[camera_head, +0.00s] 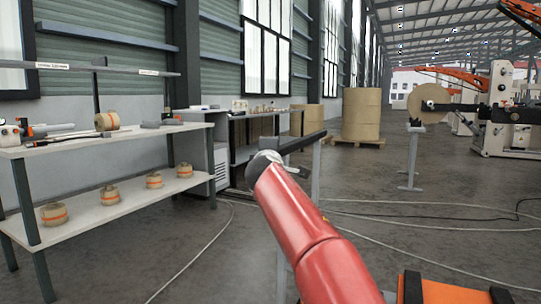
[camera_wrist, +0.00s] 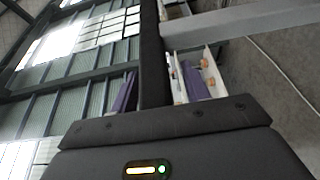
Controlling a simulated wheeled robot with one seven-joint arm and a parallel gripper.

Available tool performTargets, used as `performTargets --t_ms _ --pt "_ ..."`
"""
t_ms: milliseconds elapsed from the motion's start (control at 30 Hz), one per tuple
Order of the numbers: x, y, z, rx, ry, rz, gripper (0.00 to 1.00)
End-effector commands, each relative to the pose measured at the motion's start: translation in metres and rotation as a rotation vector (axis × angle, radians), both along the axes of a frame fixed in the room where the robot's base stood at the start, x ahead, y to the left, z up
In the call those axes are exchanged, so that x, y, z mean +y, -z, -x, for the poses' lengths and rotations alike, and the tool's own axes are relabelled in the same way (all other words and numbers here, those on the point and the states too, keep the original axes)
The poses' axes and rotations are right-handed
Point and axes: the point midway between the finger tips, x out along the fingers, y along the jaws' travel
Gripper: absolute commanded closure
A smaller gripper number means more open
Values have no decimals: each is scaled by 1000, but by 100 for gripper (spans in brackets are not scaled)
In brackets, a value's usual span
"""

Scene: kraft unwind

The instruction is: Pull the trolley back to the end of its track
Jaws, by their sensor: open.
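My red arm reaches forward from the bottom of the head view to my dark gripper (camera_head: 303,143), seen from behind. In the wrist view, a dark finger (camera_wrist: 152,60) stands up from the gripper body, with nothing seen held against it. A light grey beam (camera_wrist: 250,24) passes beside this finger; I cannot tell whether they touch. A grey upright post (camera_head: 316,175) stands just behind the gripper in the head view. I cannot make out the trolley for certain, and its track is not clearly seen.
A workbench (camera_head: 120,146) with several tape rolls on its lower shelf stands at left. Brown paper rolls (camera_head: 361,115) stand on a pallet behind. A grey stand (camera_head: 412,155) and a white machine (camera_head: 500,110) are at right. Cables cross the open floor.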

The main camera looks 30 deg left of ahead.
Motion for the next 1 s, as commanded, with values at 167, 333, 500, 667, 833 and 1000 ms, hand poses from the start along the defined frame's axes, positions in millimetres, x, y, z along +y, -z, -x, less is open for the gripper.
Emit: performTargets --t_ms 167,333,500,667,833,1000 --pt "-2 0 5 -3 0 -1 54" --pt "-10 3 25 -3 -1 -1 54" --pt "-20 3 51 -3 -2 -1 54" --pt "-27 2 68 0 -2 0 54" --pt "-29 1 73 0 -1 1 54" --pt "-29 0 73 0 -1 0 54"
